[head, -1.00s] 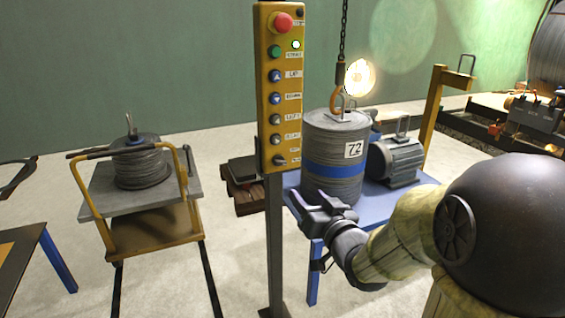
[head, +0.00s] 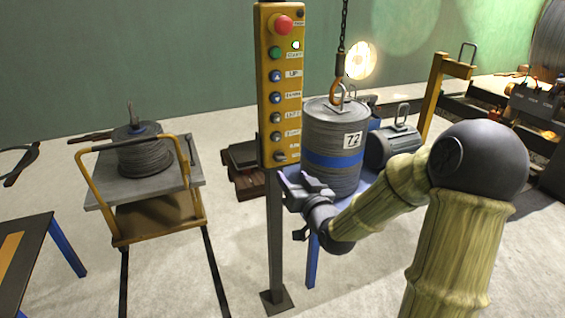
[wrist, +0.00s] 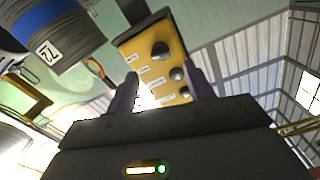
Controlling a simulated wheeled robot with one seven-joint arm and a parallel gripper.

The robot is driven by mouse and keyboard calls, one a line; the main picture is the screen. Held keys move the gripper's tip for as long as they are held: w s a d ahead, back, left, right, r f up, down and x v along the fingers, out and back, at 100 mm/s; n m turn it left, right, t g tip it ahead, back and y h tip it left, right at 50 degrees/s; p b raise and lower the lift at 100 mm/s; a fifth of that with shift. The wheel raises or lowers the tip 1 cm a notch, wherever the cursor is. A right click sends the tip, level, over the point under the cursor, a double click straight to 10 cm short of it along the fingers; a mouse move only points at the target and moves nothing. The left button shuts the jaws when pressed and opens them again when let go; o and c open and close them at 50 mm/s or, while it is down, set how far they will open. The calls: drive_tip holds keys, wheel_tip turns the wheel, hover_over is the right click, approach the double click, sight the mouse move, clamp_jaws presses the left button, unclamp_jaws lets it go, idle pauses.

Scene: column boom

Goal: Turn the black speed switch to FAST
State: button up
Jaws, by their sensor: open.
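The black speed switch (head: 280,157) is the lowest control on the yellow panel (head: 265,120), close to its bottom edge. In the wrist view a dark knob (wrist: 160,50), apparently this switch, sits near the panel's end; its FAST marking is not readable. My gripper (head: 293,187) is open and empty, just below and right of the panel's lower end. In the wrist view the panel (wrist: 172,62) shows beyond and between my two fingers (wrist: 164,90), and the fingers appear apart from the switch.
Several other buttons line the panel above, with a red stop button (head: 283,24) at top. A hanging drum marked 72 (head: 330,125) is close to the right of the panel. A blue table (head: 366,190) stands behind my gripper. A yellow cart (head: 150,225) stands left.

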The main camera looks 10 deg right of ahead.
sight(280, 158)
drive_tip(key=w, duration=0.2)
drive_tip(key=w+a, duration=0.1)
drive_tip(key=w, duration=0.4)
drive_tip(key=shift+w+a+b, duration=0.25)
drive_tip(key=shift+w+b, duration=0.1)
drive_tip(key=shift+w, duration=0.05)
drive_tip(key=c, duration=1)
